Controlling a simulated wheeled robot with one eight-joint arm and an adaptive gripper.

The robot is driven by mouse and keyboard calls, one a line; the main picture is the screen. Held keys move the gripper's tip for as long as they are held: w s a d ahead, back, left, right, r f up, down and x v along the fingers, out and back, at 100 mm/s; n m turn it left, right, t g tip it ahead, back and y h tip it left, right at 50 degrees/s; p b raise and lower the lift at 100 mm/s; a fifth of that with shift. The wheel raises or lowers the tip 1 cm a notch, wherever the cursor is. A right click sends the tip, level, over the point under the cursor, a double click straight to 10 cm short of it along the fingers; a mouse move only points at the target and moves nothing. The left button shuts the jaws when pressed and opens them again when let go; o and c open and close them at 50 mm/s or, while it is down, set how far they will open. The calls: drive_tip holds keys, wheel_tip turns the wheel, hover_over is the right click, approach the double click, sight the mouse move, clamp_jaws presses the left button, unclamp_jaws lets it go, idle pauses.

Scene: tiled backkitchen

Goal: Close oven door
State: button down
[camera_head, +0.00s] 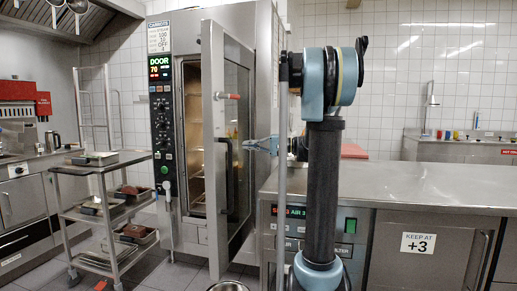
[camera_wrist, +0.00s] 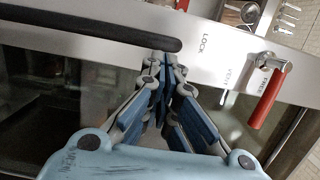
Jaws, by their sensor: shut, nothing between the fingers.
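The tall steel oven (camera_head: 245,40) stands left of centre in the head view, its door (camera_head: 214,150) swung open toward me with a gap showing the lit racks. The door has a long black handle (camera_head: 228,175) and a red-gripped lever (camera_head: 228,96). My gripper (camera_head: 247,145) is shut and empty, close to the door's face beside the black handle. In the wrist view the fingertips (camera_wrist: 165,60) are at the steel door frame, by the end of a black bar (camera_wrist: 110,39), with the red lever (camera_wrist: 267,98) to the right. I cannot tell if they touch.
A steel counter (camera_head: 400,178) with a fridge door runs to the right. A trolley (camera_head: 110,215) with trays stands left of the oven. A metal bowl (camera_head: 228,286) is at the bottom edge, below the door.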

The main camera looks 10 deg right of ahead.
drive_tip(key=shift+w+a, duration=0.2)
drive_tip(key=shift+a, duration=0.75)
drive_tip(key=shift+w+a, duration=0.15)
drive_tip(key=shift+a, duration=0.75)
